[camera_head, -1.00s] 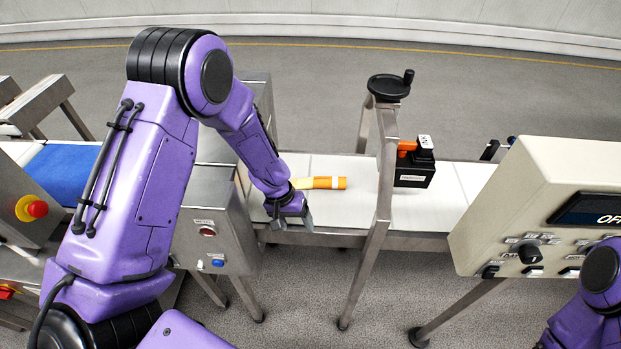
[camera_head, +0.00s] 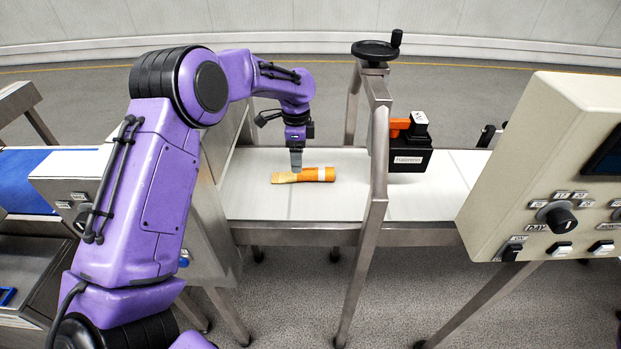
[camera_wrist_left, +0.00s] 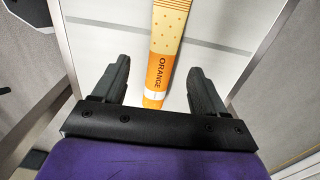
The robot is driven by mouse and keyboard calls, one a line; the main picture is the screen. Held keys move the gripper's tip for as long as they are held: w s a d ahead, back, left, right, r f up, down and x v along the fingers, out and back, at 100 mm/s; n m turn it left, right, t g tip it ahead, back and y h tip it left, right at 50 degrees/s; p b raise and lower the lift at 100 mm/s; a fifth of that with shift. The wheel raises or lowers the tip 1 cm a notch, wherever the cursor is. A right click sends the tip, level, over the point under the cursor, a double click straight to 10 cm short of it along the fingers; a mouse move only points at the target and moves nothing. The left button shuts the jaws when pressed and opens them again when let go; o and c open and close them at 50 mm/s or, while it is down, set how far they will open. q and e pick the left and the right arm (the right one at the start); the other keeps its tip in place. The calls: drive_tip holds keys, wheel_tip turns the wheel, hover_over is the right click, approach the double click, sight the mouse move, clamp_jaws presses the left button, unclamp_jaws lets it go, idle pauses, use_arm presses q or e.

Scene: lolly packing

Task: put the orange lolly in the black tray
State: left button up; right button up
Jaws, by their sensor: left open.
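The orange lolly (camera_head: 310,174) lies flat on the white conveyor belt, with a pale dotted end at the left and an orange end with a white band at the right. In the left wrist view the lolly (camera_wrist_left: 160,62) reads "ORANGE" and lies between the two fingers. My left gripper (camera_head: 296,168) is open and points down just above the lolly; it also shows in the left wrist view (camera_wrist_left: 158,85). The fingers appear apart from the lolly. My right gripper is not in view. I see no black tray that I can be sure of.
A metal frame (camera_head: 376,150) with a black handwheel (camera_head: 377,50) stands across the belt, right of the lolly. A black and orange printer-like unit (camera_head: 410,150) sits behind it. A beige control box (camera_head: 550,170) is at the right. The belt (camera_head: 270,205) around the lolly is clear.

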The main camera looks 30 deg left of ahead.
use_arm(q)
drive_tip(key=f, duration=0.4)
drive_tip(key=f+p, duration=0.1)
drive_tip(key=f, duration=0.1)
drive_tip(key=shift+a+f, duration=0.1)
drive_tip(key=shift+a, duration=0.15)
drive_tip(key=c, duration=1.2)
drive_tip(key=shift+w+r, duration=0.1)
drive_tip(key=shift+r, duration=0.45)
drive_tip(key=shift+c, duration=0.2)
drive_tip(key=s+d+r+b, duration=0.3)
drive_tip(key=s+d+r, duration=0.4)
drive_tip(key=s+r, duration=0.5)
drive_tip(key=shift+d, duration=0.35)
